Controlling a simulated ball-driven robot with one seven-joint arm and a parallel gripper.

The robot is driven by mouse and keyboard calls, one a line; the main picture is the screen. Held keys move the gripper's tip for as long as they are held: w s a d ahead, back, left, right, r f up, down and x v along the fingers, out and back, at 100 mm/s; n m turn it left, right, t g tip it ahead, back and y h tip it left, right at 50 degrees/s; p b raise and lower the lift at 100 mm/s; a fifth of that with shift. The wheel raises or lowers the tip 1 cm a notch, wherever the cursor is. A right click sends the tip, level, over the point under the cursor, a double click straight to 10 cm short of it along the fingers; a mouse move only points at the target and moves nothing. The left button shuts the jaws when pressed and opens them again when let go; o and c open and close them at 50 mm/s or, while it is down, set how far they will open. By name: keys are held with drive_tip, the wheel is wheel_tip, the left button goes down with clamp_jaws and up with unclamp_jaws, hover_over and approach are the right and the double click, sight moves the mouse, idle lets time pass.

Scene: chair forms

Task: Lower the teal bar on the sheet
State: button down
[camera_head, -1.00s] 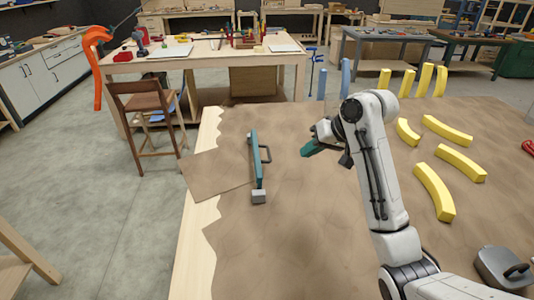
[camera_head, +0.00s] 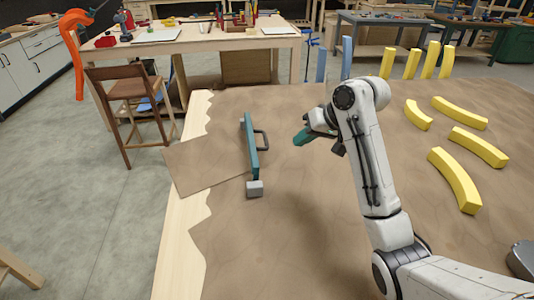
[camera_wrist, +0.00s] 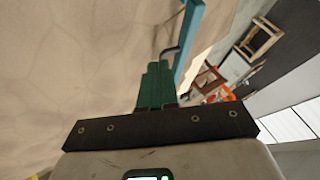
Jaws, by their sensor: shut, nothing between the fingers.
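The teal bar (camera_head: 250,146) runs lengthwise over the table near its left edge, with a dark handle (camera_head: 265,140) on its right side. A grey block (camera_head: 254,188) sits at its near end. The brown sheet (camera_head: 200,166) lies left of the bar, sticking out past the table's wooden edge; its right end meets the bar. I cannot tell how high the bar stands above it. My gripper (camera_head: 298,138), with green fingers, is shut and empty, right of the handle and apart from it. In the wrist view, the fingers (camera_wrist: 156,86) point toward the handle (camera_wrist: 171,52) and bar (camera_wrist: 188,40).
Yellow curved pieces (camera_head: 455,180) lie on the right of the brown-covered table, with upright yellow pieces (camera_head: 430,60) behind. Blue posts (camera_head: 321,62) stand at the far edge. A wooden chair (camera_head: 130,95) stands beyond the left edge. The brown surface between bar and arm is clear.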

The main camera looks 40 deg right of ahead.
drive_tip(key=p+x, duration=0.1)
drive_tip(key=x, duration=0.9)
drive_tip(key=shift+w+f, duration=0.1)
drive_tip(key=shift+f, duration=0.05)
drive_tip(key=shift+w+a+r+p, duration=0.25)
drive_tip(key=shift+w+a, duration=0.05)
drive_tip(key=shift+a, duration=0.25)
drive_tip(key=shift+w+a+r+p, duration=0.25)
drive_tip(key=shift+w+a, duration=0.1)
drive_tip(key=shift+a, duration=0.25)
drive_tip(key=shift+w+a, duration=0.35)
drive_tip(key=shift+a, duration=0.15)
drive_tip(key=shift+d+r, duration=0.1)
